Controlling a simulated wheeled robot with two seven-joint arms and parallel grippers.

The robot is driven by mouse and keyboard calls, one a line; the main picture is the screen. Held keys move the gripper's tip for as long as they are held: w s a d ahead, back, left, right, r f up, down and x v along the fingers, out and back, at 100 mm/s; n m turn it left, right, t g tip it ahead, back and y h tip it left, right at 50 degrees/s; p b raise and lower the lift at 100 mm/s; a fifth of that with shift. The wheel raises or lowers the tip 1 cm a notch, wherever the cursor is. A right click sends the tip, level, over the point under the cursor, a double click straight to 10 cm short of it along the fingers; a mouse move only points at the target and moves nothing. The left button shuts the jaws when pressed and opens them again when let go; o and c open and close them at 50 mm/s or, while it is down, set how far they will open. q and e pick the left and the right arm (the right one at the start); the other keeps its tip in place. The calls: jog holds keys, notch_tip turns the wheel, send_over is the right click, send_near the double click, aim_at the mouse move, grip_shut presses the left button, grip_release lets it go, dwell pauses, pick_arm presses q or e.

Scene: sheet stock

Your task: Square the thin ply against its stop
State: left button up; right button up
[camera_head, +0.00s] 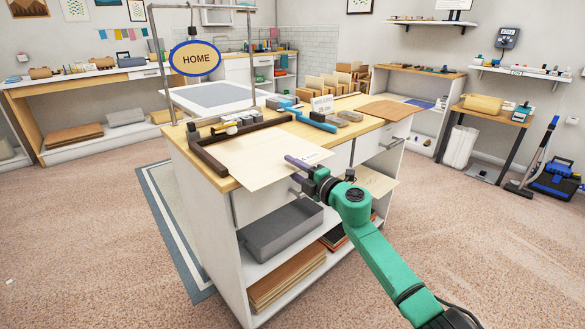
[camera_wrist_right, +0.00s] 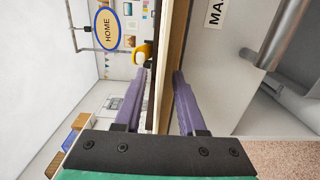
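The thin ply (camera_head: 255,160) is a pale, flat sheet on the wooden bench top, its near right edge reaching past the bench edge. A dark brown angled stop (camera_head: 205,153) runs along its left and far sides; I cannot tell whether the sheet touches it. My right gripper (camera_head: 298,164) is at the sheet's near right edge, with one purple finger above it. In the right wrist view, the gripper (camera_wrist_right: 158,78) has its fingers apart on either side of the pale sheet edge (camera_wrist_right: 152,104), with gaps showing. My left gripper is not in view.
Below are drawers and a grey bin (camera_head: 280,230). Carpeted floor around the bench is open.

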dwell(0.6)
jog(key=shift+s+d+r+p, duration=0.1)
jog(key=shift+s+d+p, duration=0.1)
jog(key=shift+p, duration=0.1)
jog(key=p+v, duration=0.4)
jog(key=v, duration=0.4)
jog(key=shift+s+d+p, duration=0.15)
jog(key=shift+d+p, duration=0.05)
jog(key=shift+p, duration=0.1)
dwell(0.9)
